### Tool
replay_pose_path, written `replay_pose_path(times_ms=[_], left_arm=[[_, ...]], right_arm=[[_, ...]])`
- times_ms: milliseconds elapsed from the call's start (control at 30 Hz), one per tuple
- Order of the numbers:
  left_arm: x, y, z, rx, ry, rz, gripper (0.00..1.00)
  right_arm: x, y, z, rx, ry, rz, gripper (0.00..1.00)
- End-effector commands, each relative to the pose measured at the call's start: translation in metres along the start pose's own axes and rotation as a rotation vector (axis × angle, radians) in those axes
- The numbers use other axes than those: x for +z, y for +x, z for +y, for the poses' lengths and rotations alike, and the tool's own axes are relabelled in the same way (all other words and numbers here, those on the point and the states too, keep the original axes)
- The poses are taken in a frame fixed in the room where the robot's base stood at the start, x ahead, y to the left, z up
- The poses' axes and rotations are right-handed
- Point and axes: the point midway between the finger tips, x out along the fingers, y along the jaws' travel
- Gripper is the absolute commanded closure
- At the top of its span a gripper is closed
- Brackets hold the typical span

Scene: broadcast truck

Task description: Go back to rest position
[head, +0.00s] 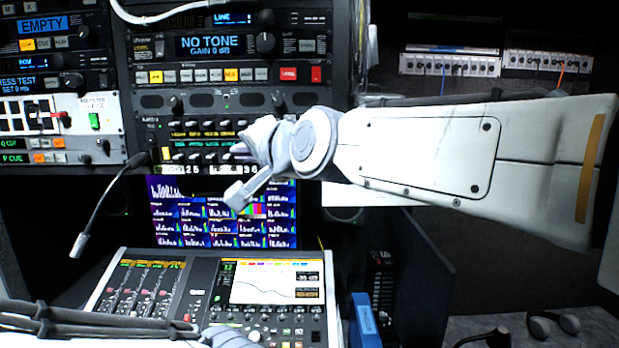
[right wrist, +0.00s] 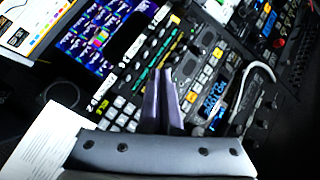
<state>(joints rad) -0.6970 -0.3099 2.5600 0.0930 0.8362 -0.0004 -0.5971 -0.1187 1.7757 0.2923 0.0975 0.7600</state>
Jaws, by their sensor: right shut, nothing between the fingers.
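My right arm comes in from the right in the head view, stretched across toward the rack. My right gripper (head: 243,150) is in front of the lower rack panel (head: 205,130) with its rows of lit labels and knobs. In the right wrist view its two purple-grey fingers (right wrist: 162,100) lie together with nothing between them, over the button panel. I cannot tell whether the fingertips touch the panel. Part of my left arm shows at the bottom left of the head view; its gripper is not in view.
A mixing console (head: 205,300) with a lit screen stands below. A monitor (head: 170,215) is behind it. A gooseneck microphone (head: 95,212) hangs at the left. A blue box (head: 364,318) and headphones (head: 553,323) are at the lower right. Patch panels (head: 450,65) are at the upper right.

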Motion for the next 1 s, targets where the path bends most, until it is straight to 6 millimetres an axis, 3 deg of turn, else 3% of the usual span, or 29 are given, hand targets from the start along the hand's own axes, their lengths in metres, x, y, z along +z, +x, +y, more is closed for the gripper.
replay_pose_path(times_ms=[33,167,267,500,600,733,867,1000], left_arm=[[0.000,0.006,0.000,0.000,0.000,0.000,0.50],[0.001,0.013,-0.001,0.000,-0.001,0.000,0.50],[0.001,0.018,-0.001,0.000,-0.001,0.000,0.50],[0.002,0.030,-0.002,0.000,-0.001,0.000,0.50],[0.002,0.034,-0.002,0.000,-0.002,0.000,0.50],[0.002,0.036,-0.003,0.000,-0.002,0.000,0.50],[0.002,0.037,-0.003,0.000,-0.002,0.000,0.50],[0.002,0.037,-0.003,0.000,-0.002,0.000,0.50]], right_arm=[[0.028,-0.003,0.034,0.075,-0.068,-0.069,1.00],[0.087,-0.023,0.112,0.246,-0.252,-0.259,1.00],[0.130,-0.050,0.170,0.358,-0.388,-0.423,1.00],[0.212,-0.148,0.295,0.557,-0.673,-0.863,1.00],[0.232,-0.189,0.331,0.602,-0.756,-1.025,1.00],[0.246,-0.226,0.358,0.631,-0.821,-1.170,1.00],[0.251,-0.241,0.367,0.640,-0.847,-1.233,1.00],[0.251,-0.241,0.367,0.640,-0.847,-1.233,1.00]])
